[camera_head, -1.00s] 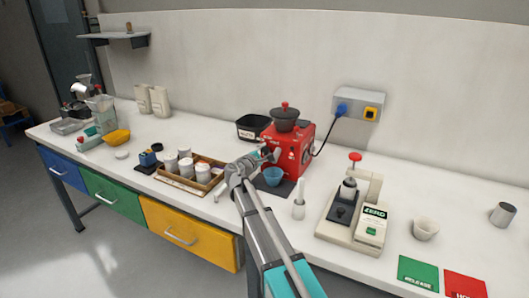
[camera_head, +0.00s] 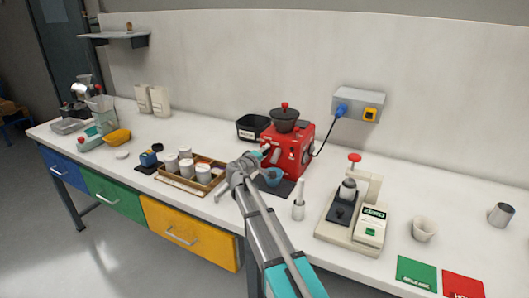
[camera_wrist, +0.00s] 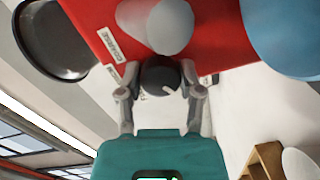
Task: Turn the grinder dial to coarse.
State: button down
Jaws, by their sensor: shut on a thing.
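The red grinder (camera_head: 297,148) stands near the back of the bench, with a dark hopper on top. Its dark round dial (camera_wrist: 158,76) shows in the wrist view, with a white pointer mark toward the lower right. A white label reading COARSE (camera_wrist: 122,44) is at the upper left of the dial; another label, partly hidden, is to its right. My gripper (camera_wrist: 161,91) has one finger on each side of the dial and is shut on it. In the head view my gripper (camera_head: 264,153) is at the grinder's front left, where the dial is hidden.
A blue cup (camera_head: 273,175) is under the grinder's spout, close to my gripper. A wooden tray of white jars (camera_head: 207,186) lies to the left. A tamper-like white tool (camera_head: 298,208) and a scale station (camera_head: 345,233) stand to the right. A black bin (camera_head: 250,128) is behind.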

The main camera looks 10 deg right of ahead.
jog(key=m, duration=0.6)
jog(key=shift+s+y, duration=0.1)
jog(key=shift+y, duration=0.3)
jog(key=m, duration=0.5)
jog(key=shift+c, duration=1.3)
grip_release()
jog(key=shift+f, duration=0.1)
